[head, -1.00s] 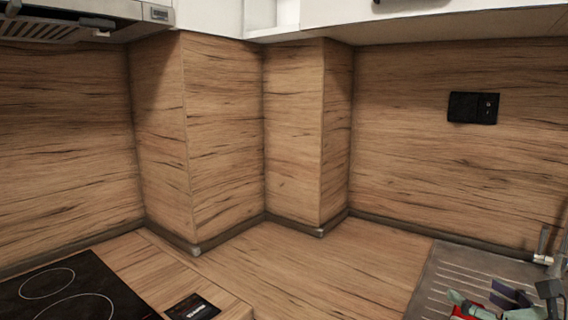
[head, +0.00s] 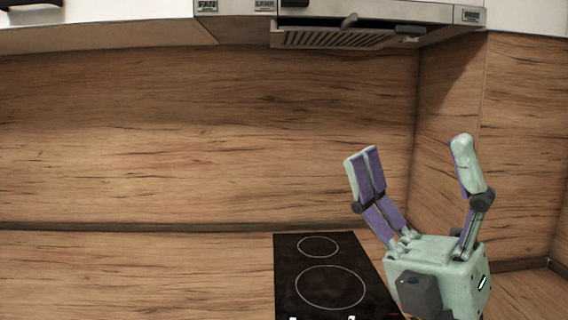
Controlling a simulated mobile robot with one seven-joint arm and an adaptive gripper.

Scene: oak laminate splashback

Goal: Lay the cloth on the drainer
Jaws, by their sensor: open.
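My gripper (head: 414,158) is raised in the right part of the head view, in front of the wood splashback and beside the hob. Its fingers point up and stand wide apart, with nothing between them. Neither the cloth nor the drainer is in the head view now.
A black hob (head: 328,283) with ring markings lies on the wood counter (head: 130,275) at bottom centre. An extractor hood (head: 370,25) hangs above. The counter left of the hob is clear. A wall corner (head: 483,150) juts out at the right.

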